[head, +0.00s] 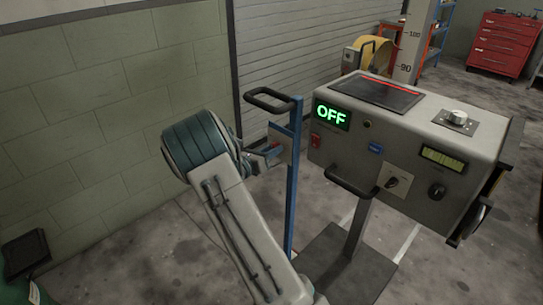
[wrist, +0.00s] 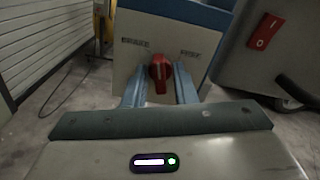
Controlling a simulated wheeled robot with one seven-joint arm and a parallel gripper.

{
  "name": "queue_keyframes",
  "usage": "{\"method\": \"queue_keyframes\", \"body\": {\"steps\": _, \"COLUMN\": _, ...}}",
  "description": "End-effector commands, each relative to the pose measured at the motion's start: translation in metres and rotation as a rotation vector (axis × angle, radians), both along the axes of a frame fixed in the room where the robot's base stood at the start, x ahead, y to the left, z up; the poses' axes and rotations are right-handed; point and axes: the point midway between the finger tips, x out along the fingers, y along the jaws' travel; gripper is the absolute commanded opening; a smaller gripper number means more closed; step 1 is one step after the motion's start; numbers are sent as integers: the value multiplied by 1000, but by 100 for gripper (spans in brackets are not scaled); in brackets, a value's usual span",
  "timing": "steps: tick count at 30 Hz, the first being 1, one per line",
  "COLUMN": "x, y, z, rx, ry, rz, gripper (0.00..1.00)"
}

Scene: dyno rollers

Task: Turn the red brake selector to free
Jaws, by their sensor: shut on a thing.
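The red brake selector (wrist: 160,73) is a small red knob on a light plate (wrist: 135,60) in the wrist view. Two printed labels stand above it, one to the left and one to the right; the left seems to read BRAKED, the right is too blurred to read surely. The knob's grip points downward, roughly between the labels' sides. My gripper (wrist: 160,88) has its two blue-grey fingers on either side of the knob and is shut on it. In the head view my gripper (head: 268,152) meets the plate on the blue post (head: 293,190), and the knob is mostly hidden.
A grey console (head: 410,150) with a green OFF display (head: 332,115) and a black handle (head: 350,186) stands just right of the post. A black handle (head: 270,100) tops the post. A block wall (head: 110,90) lies left. A red tool cabinet (head: 503,43) stands far back.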

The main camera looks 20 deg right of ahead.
Motion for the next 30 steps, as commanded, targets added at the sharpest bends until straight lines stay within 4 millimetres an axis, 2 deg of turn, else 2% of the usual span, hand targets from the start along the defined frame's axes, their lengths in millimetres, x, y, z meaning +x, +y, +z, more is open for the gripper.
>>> {"method": "queue_keyframes", "body": {"steps": 1, "x": 0, "y": 1, "z": -5, "rx": 16, "ry": -41, "rz": 2, "gripper": 2}}
{"method": "queue_keyframes", "body": {"steps": 30, "x": -2, "y": 0, "z": -6, "rx": 317, "ry": -866, "rz": 0, "gripper": 2}}
